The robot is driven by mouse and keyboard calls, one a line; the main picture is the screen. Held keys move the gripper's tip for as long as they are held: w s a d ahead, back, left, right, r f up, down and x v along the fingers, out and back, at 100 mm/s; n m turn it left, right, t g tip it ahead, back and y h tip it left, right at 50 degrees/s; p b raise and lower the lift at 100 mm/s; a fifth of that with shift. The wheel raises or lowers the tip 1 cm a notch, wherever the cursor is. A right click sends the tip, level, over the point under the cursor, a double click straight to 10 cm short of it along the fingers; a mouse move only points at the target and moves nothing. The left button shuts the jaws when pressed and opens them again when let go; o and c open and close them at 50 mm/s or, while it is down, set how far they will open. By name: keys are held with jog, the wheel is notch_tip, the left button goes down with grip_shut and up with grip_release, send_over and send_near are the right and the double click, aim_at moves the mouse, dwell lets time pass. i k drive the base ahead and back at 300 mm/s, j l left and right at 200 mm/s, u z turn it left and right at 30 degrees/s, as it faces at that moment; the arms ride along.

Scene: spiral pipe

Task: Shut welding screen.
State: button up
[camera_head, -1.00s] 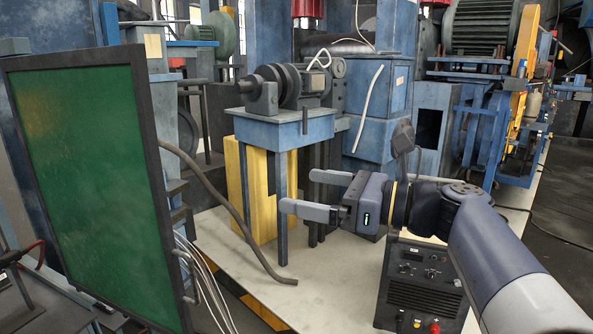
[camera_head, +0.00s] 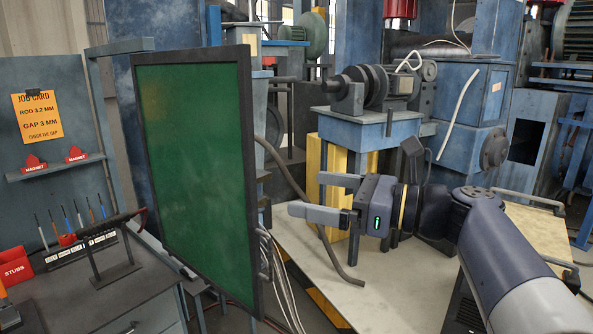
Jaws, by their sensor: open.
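The welding screen (camera_head: 197,165) is a green panel in a dark frame, standing upright left of the middle, at an angle to me. Its right frame edge is nearest my gripper. A blue upright post and top bar stand behind its left side. My gripper (camera_head: 318,199) is open and empty, its two fingers pointing left, to the right of the screen's right edge. A gap shows between the fingertips and the frame in the picture; the depth between them is hard to tell.
A dark workbench (camera_head: 100,285) with a rod rack, a red stubs box (camera_head: 16,265) and a torch stand lies at the left. A job card (camera_head: 40,116) hangs behind it. A blue machine table (camera_head: 370,128) stands behind my gripper. Cables hang beside the screen.

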aim_at(195, 112)
jog(key=u, duration=2)
jog(key=i+j, duration=0.1)
jog(key=i, duration=1.6)
jog(key=k+j+u, duration=0.15)
